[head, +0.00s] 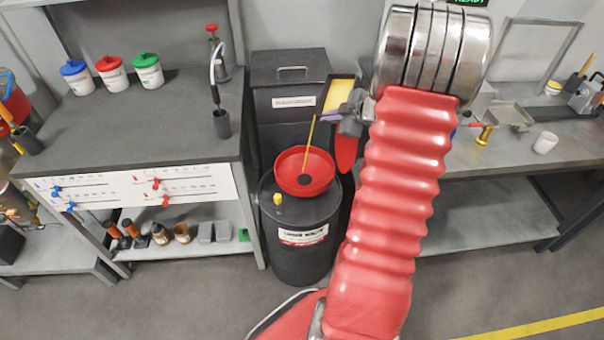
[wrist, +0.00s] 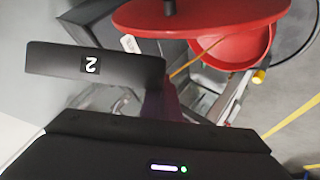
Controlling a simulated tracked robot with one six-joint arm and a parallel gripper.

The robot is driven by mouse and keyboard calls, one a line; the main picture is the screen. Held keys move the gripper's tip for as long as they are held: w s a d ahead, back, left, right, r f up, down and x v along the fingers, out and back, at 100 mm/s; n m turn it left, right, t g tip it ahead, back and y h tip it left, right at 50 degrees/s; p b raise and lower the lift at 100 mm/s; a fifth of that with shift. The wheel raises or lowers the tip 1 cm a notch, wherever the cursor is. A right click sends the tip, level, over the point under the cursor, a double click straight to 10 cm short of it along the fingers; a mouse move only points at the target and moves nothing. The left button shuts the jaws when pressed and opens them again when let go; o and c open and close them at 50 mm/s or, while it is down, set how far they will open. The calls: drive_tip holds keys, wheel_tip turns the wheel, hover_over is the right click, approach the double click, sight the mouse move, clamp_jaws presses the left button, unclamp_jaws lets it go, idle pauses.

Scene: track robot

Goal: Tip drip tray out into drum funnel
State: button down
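The drip tray (head: 341,93) is dark-rimmed with yellow liquid inside. It is steeply tilted, up and right of the red funnel (head: 318,163). A thin yellow-brown stream runs from its lower corner down into the funnel, which sits on the black drum (head: 290,262). My gripper (head: 345,120) appears shut on the tray's purple handle (head: 330,117). In the wrist view the handle (wrist: 160,101) is partly hidden by a black gripper part marked 2, and the stream reaches the funnel (wrist: 238,52). The amount left in the tray cannot be told.
A red lid (head: 346,150) stands raised beside the funnel; its disc with a dark knob fills the wrist view's top. A yellow cap (head: 278,199) is on the drum. A dark bin (head: 290,68) stands behind; benches flank both sides, holding lidded tubs and a white cup (head: 545,143).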

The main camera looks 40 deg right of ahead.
drive_tip(key=a+f+n+h, duration=0.1)
drive_tip(key=f, duration=0.5)
drive_tip(key=a+f+n+h, duration=0.1)
drive_tip(key=f+h, duration=0.1)
drive_tip(key=f, duration=0.4)
drive_tip(key=a+f+n+h+p, duration=0.1)
drive_tip(key=a+f+n+h, duration=0.1)
drive_tip(key=f, duration=0.4)
drive_tip(key=shift+w+g, duration=0.3)
drive_tip(key=shift+m+y, duration=0.7)
drive_tip(key=shift+s+d+r, duration=0.1)
drive_tip(key=shift+d+r, duration=0.35)
drive_tip(key=shift+r, duration=0.3)
drive_tip(key=shift+s+d+r, duration=0.1)
drive_tip(key=shift+d+r, duration=0.35)
drive_tip(key=shift+r, duration=0.3)
drive_tip(key=shift+d+r, duration=0.45)
drive_tip(key=shift+r, duration=0.3)
drive_tip(key=shift+r, duration=0.1)
